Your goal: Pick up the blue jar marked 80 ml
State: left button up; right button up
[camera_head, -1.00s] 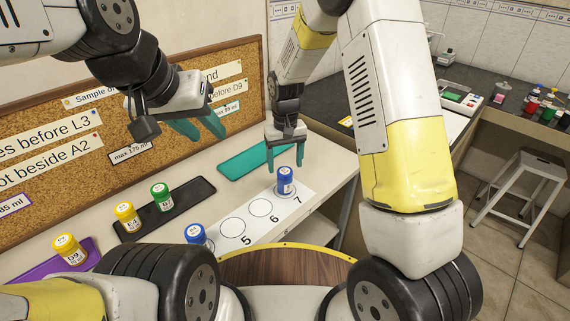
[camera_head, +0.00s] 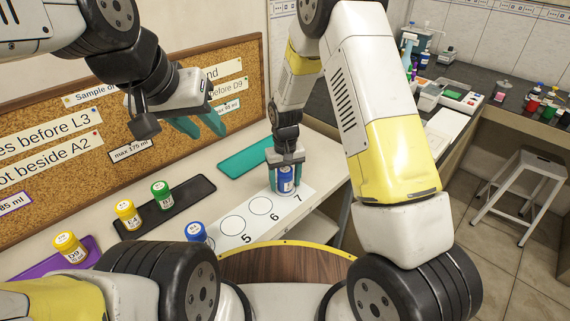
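A blue jar (camera_head: 286,182) with a white label stands on circle 7 of the white numbered strip (camera_head: 230,243). Its label is too small to read. My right gripper (camera_head: 285,185) is lowered around this jar from above, one finger on each side; whether the fingers press on it I cannot tell. A second blue jar (camera_head: 196,232) stands at the strip's near left end, partly hidden by my own body. My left gripper (camera_head: 205,126) is open and empty in front of the cork board.
Yellow jars (camera_head: 127,214) and a green jar (camera_head: 162,195) stand on dark and purple trays (camera_head: 85,263) at left. A teal tray (camera_head: 245,159) behind the strip is empty. The cork board (camera_head: 60,130) bounds the back. Circles 5 and 6 are free.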

jog(key=c, duration=1.2)
jog(key=shift+r, duration=0.15)
jog(key=shift+c, duration=0.2)
